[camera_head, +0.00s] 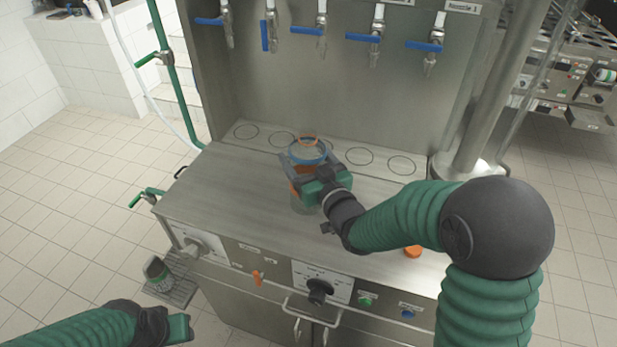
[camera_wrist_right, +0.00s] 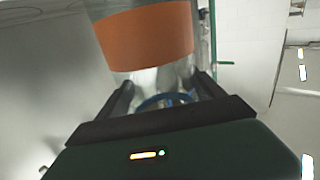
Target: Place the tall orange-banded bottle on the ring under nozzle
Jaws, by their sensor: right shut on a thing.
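My right gripper (camera_head: 308,175) is shut on a clear bottle (camera_head: 303,204) above the steel worktop. The bottle has a wide orange band (camera_wrist_right: 150,35) in the right wrist view and a blue ring (camera_wrist_right: 165,100) between the fingers. In the head view the blue ring (camera_head: 308,151) and an orange rim sit at its upper end. The gripper hides part of its side. Marked rings lie along the back ledge under several nozzles with blue handles, such as the middle nozzle (camera_head: 320,30). The bottle overlaps the middle ring in view. My left gripper (camera_head: 180,328) is low at left, apparently empty; its jaws are unclear.
The worktop (camera_head: 220,180) is clear on the left. A small orange round piece (camera_head: 412,251) lies at its right front. Knobs and a handle line the front panel. A thick steel column (camera_head: 495,100) stands at the right, and a green pipe (camera_head: 172,75) at the left.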

